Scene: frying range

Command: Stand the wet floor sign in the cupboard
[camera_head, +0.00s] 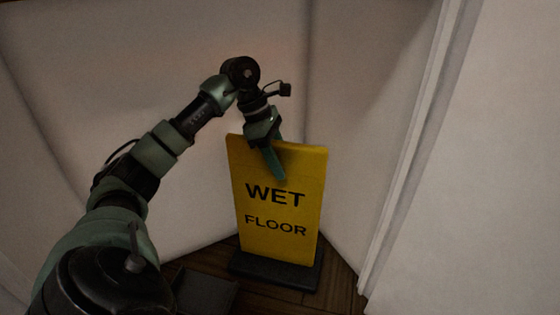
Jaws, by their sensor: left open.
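The yellow wet floor sign (278,205) stands upright on its dark base (276,270) on a wooden floor, between pale walls that look like the inside of the cupboard (340,110). Black letters on its face read WET FLOOR. My left gripper (276,168) is open at the sign's top edge, with a greenish finger in front of the upper face. The other finger is hidden, so I cannot tell whether the jaws touch the sign. My right gripper is out of view.
A pale upright frame edge (412,150) runs down the right side, with a white panel (500,170) beyond it. A dark flat object (203,291) lies on the floor left of the sign's base. A little wooden floor (338,288) shows right of the base.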

